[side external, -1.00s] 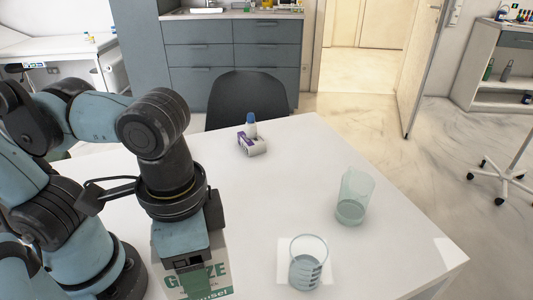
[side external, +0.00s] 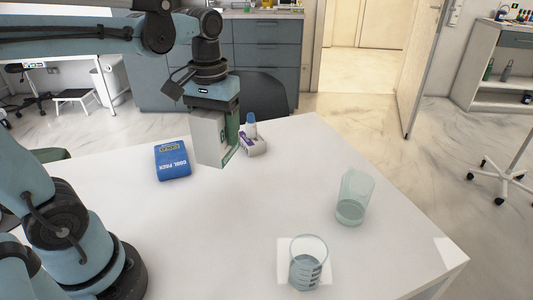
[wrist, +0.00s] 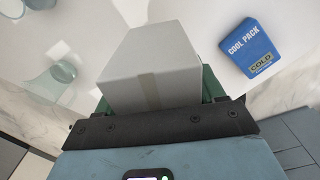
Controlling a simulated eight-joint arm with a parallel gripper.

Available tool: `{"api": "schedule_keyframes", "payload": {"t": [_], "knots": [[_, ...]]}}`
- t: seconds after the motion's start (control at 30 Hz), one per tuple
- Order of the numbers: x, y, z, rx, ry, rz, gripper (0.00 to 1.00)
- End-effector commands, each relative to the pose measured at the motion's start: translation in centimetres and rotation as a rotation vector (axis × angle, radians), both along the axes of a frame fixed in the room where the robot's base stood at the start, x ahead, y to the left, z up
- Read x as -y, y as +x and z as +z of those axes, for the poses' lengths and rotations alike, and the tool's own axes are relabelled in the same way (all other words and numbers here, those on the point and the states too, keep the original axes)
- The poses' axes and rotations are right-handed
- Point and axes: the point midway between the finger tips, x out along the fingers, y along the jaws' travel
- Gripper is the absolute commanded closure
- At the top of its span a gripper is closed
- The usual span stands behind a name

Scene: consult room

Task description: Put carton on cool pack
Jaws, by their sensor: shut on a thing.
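In the wrist view the cool pack (wrist: 249,47) is to the right of the carton. Its top looks bare.
A small box (side external: 253,146) and a blue-capped bottle (side external: 250,125) stand just right of the carton. A glass (side external: 352,198) and a beaker (side external: 308,264) on a white square stand at the right of the white table (side external: 220,240). The table's middle is clear.

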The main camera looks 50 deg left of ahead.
Motion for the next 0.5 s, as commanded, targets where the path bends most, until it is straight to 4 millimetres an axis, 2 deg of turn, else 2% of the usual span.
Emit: {"api": "schedule_keyframes", "payload": {"t": [0.03,0.2,0.3,0.5], "knots": [[-1.9,0.3,0.1,0.000,0.000,0.055,0.67],[-7.0,0.6,0.2,0.000,0.000,0.192,0.67],[-9.1,0.5,0.2,0.000,0.000,0.249,0.67],[-11.4,0.2,0.1,0.001,0.001,0.303,0.67]]}}
